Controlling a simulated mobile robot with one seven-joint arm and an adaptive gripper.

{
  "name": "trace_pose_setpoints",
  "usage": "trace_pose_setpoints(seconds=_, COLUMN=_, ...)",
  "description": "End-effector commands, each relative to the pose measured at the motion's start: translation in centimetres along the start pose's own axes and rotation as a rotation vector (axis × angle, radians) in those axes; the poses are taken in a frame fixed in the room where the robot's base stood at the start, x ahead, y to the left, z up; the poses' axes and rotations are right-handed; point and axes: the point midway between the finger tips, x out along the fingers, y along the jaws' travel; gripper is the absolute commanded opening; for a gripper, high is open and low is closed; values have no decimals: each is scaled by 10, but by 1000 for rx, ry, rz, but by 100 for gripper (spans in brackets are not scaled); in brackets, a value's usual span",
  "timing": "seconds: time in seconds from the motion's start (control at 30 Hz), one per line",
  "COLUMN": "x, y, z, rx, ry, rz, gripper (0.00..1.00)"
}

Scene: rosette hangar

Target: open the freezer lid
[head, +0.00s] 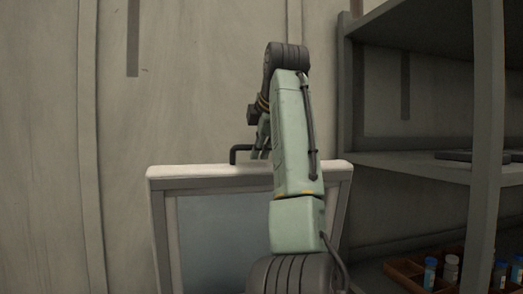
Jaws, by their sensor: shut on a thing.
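The freezer lid (220,240) stands steeply raised in the lower middle of the head view. It has a white top edge, a grey frame and a blue-grey panel facing me. A dark bar handle (240,149) shows just above its top edge. My gripper (262,150) is at the handle, partly hidden behind my pale green arm, and is shut on it. The arm also covers the right part of the lid. The freezer body below is out of view.
A grey shelf unit (487,130) stands close on the right. It holds a flat dark object (468,156) and, lower, a brown divided tray (404,273) with several small capped bottles. A pale panelled wall (200,80) is behind the lid.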

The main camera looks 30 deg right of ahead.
Motion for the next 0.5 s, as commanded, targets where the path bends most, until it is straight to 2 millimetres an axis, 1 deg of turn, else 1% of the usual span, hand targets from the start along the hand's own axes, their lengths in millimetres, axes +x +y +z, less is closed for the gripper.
trace_pose_setpoints(seconds=0.4, x=0, y=-1, z=0, rx=3, ry=-2, rz=-5, gripper=0)
trace_pose_setpoints(seconds=0.43, x=0, y=-1, z=0, rx=3, ry=-2, rz=-5, gripper=13)
trace_pose_setpoints(seconds=0.5, x=0, y=-1, z=0, rx=3, ry=-2, rz=-5, gripper=17)
